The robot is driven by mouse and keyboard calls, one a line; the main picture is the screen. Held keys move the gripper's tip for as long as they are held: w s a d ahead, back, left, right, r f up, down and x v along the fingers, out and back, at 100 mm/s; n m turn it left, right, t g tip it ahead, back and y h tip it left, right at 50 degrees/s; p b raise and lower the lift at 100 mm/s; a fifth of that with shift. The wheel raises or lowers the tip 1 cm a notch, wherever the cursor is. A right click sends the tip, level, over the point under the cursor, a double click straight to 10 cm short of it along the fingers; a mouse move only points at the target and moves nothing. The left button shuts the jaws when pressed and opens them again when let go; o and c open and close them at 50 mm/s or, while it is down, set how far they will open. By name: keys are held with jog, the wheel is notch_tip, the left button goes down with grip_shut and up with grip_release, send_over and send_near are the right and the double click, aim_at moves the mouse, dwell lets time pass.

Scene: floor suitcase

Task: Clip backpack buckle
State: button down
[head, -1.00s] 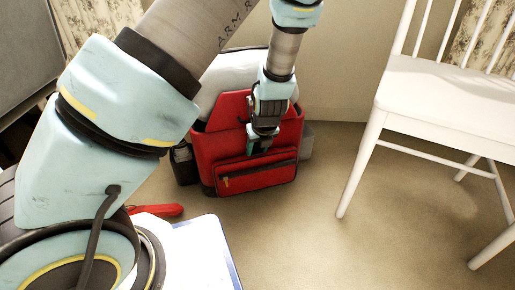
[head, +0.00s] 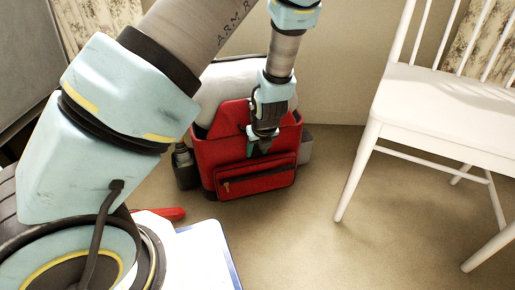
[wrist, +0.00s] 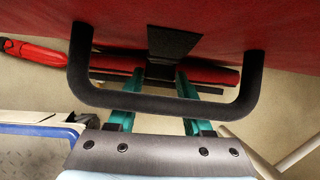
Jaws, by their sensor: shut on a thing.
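The red backpack (head: 207,160) stands upright on the floor, with a grey-white upper part, a red top flap (head: 228,116) and a zipped front pocket (head: 256,183). My gripper (head: 257,147) is at its front, just above the pocket. In the wrist view a black strap (wrist: 172,42) runs down the red fabric to a dark buckle piece (wrist: 160,71) between the teal fingertips of my gripper (wrist: 158,76). The fingers are shut on this piece. A black U-shaped bar (wrist: 160,102) crosses in front of the fingers. The fingers hide the buckle in the head view; I cannot tell whether its halves are joined.
A white chair (head: 440,105) stands at the right. A red object (head: 172,214) and a white, blue-edged object (head: 210,250) lie at the lower left. The floor between backpack and chair is clear.

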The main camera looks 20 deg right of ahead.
jog(key=shift+r, duration=0.25)
jog(key=c, duration=0.6)
grip_release()
jog(key=shift+r, duration=0.1)
jog(key=shift+o, duration=1.4)
jog(key=p+v, duration=0.7)
jog(key=v, duration=0.3)
jog(key=shift+s+r, duration=0.2)
